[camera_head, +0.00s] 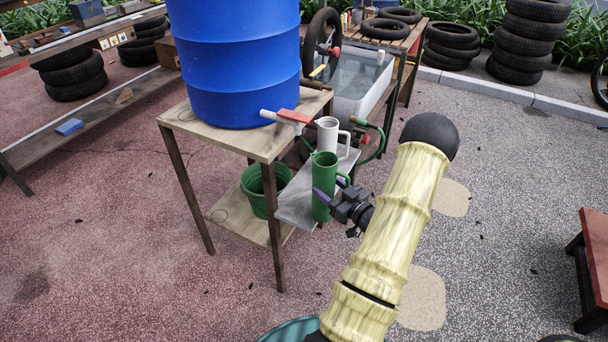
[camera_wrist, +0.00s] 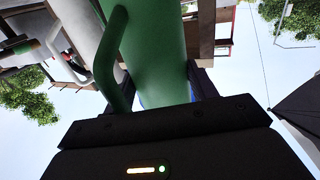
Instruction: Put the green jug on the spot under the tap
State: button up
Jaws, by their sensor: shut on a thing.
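The green jug (camera_head: 322,180) is upright in my gripper (camera_head: 333,200), which is shut on its body. The jug appears over the right part of a grey metal shelf (camera_head: 293,207); I cannot tell if its base touches. In the wrist view the green jug (camera_wrist: 155,50) fills the space between the fingers of my gripper (camera_wrist: 150,88), with its handle at left. The tap (camera_head: 287,117), with a red lever, sticks out from the blue barrel, up and left of the jug. The spot under the tap is not clearly distinguishable.
A white jug (camera_head: 328,137) stands close behind the green jug, near the tap. The blue barrel (camera_head: 235,60) stands on a wooden stand (camera_head: 215,135). A green bucket (camera_head: 262,190) sits on its lower shelf. A green hose (camera_head: 376,142) curves at right.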

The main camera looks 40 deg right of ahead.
jog(key=w, duration=0.7)
jog(key=shift+a, duration=0.1)
jog(key=w, duration=0.1)
jog(key=w+f, duration=0.1)
jog(key=w, duration=0.2)
jog(key=shift+w+a+f, duration=0.1)
jog(key=shift+w+f, duration=0.15)
jog(key=shift+w, duration=0.1)
jog(key=shift+f+b, duration=0.15)
jog(key=shift+b, duration=0.2)
jog(key=o, duration=1)
